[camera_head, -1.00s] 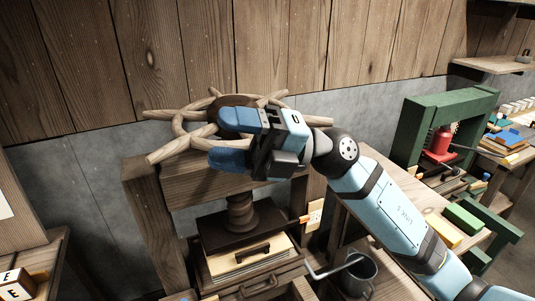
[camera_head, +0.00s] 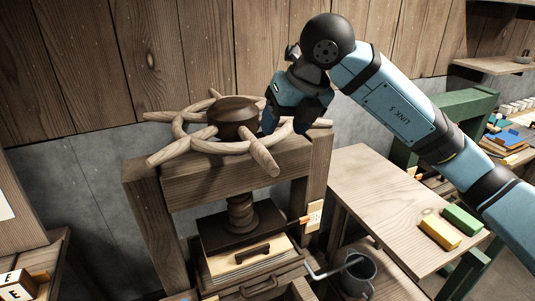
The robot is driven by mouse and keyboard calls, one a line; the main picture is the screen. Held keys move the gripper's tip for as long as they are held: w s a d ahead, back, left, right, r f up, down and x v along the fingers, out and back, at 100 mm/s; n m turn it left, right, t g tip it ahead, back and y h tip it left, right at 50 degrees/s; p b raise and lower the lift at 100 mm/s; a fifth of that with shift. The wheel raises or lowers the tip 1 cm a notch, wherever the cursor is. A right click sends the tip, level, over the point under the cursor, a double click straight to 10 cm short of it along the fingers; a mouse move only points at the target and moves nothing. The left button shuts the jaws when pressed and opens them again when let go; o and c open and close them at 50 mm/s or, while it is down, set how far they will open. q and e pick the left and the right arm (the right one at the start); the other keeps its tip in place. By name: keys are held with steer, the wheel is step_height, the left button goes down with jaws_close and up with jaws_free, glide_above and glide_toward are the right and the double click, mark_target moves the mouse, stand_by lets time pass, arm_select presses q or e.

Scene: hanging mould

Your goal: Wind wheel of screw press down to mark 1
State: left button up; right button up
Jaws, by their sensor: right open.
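The wooden press wheel (camera_head: 205,147), with a dark hub (camera_head: 233,112) and several spoke handles, lies level on top of the screw press. Its screw (camera_head: 241,212) runs down to a dark plate (camera_head: 245,234) over a stack of sheets (camera_head: 252,262). A small mark scale (camera_head: 314,216) with an orange pointer (camera_head: 298,221) is on the right post; its numerals are too small to read. My right gripper (camera_head: 287,121) is open, pointing down at the wheel's right-hand rim. I cannot tell whether its fingers touch the rim. My left gripper is not in view.
A side table (camera_head: 385,195) on the right holds a yellow block (camera_head: 440,231) and a green block (camera_head: 462,219). A green frame (camera_head: 465,104) is behind my right arm. A plank wall is behind.

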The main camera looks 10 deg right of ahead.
mark_target(268, 155)
steer(key=p+x, duration=0.1)
steer(key=x, duration=0.8)
steer(key=shift+f+p, duration=0.1)
steer(key=shift+p, duration=0.25)
steer(key=shift+w+a+f, duration=0.15)
steer(key=shift+w+f, duration=0.05)
steer(key=shift+f, duration=0.2)
jaws_close()
